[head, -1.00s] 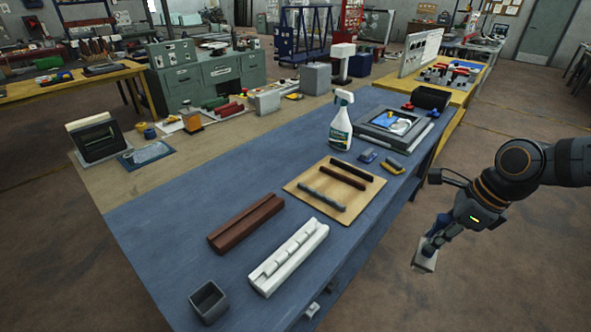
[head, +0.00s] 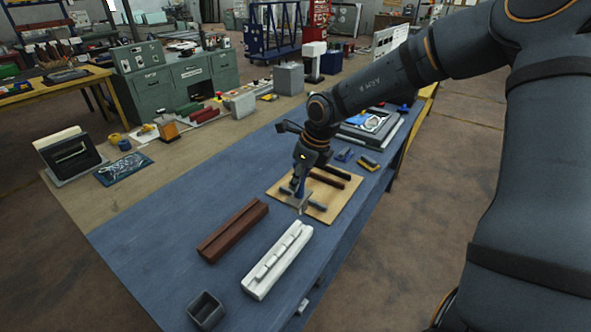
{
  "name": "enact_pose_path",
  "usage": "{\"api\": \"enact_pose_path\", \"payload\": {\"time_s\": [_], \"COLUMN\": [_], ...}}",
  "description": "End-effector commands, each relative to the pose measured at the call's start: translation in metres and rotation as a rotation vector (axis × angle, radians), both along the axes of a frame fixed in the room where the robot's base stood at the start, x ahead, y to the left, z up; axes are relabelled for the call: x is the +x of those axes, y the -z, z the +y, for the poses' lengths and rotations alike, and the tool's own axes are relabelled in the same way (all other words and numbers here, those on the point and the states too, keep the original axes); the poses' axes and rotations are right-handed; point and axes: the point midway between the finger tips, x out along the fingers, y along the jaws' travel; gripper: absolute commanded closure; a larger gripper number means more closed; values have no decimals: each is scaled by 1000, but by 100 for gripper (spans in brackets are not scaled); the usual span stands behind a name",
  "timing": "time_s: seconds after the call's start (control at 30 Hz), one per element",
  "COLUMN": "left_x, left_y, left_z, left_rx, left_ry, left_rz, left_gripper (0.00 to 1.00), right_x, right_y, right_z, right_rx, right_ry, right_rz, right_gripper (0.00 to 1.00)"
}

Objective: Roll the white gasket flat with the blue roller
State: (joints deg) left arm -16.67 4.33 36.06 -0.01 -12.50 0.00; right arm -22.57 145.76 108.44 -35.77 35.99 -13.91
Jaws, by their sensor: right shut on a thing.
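My right gripper (head: 300,181) is shut on the blue roller (head: 299,188), whose blue part shows between the fingers and whose pale lower end hangs below. It is over the near left part of the wooden board (head: 343,200), above or at the grey strip (head: 316,204); I cannot tell if they touch. The white gasket (head: 283,252) seems to be the uneven raised strip along the top of the white block (head: 262,288), at the front of the blue mat. The gripper is beyond it and apart from it. My left gripper is not in view.
A brown grooved block (head: 232,232) lies left of the white block, and a grey open cup (head: 206,310) stands in front. Dark strips (head: 333,173) lie on the board. My right arm hides the spray bottle's place. The left of the mat is clear.

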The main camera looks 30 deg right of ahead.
Motion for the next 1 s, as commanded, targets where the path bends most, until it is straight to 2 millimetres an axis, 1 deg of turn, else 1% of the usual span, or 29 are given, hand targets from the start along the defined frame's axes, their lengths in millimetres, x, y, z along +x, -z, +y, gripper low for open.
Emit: {"api": "enact_pose_path", "payload": {"time_s": [0.17,0.27,0.4,0.6,0.73,0.83,1.0], "left_x": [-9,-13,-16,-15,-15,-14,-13], "left_y": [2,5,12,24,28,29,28], "left_z": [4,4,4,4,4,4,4], "left_rx": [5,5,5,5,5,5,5], "left_ry": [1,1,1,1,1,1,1], "left_rz": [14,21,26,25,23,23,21], "left_gripper": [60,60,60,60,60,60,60], "right_x": [2,1,1,0,1,1,1], "right_y": [2,7,19,44,55,59,58], "right_z": [-1,-1,-1,0,-1,-1,-1], "right_rx": [2,2,2,3,2,3,2], "right_ry": [16,14,14,14,13,13,12], "right_rz": [-3,-1,1,1,0,-1,-1], "right_gripper": [100,100,100,100,100,100,100]}}
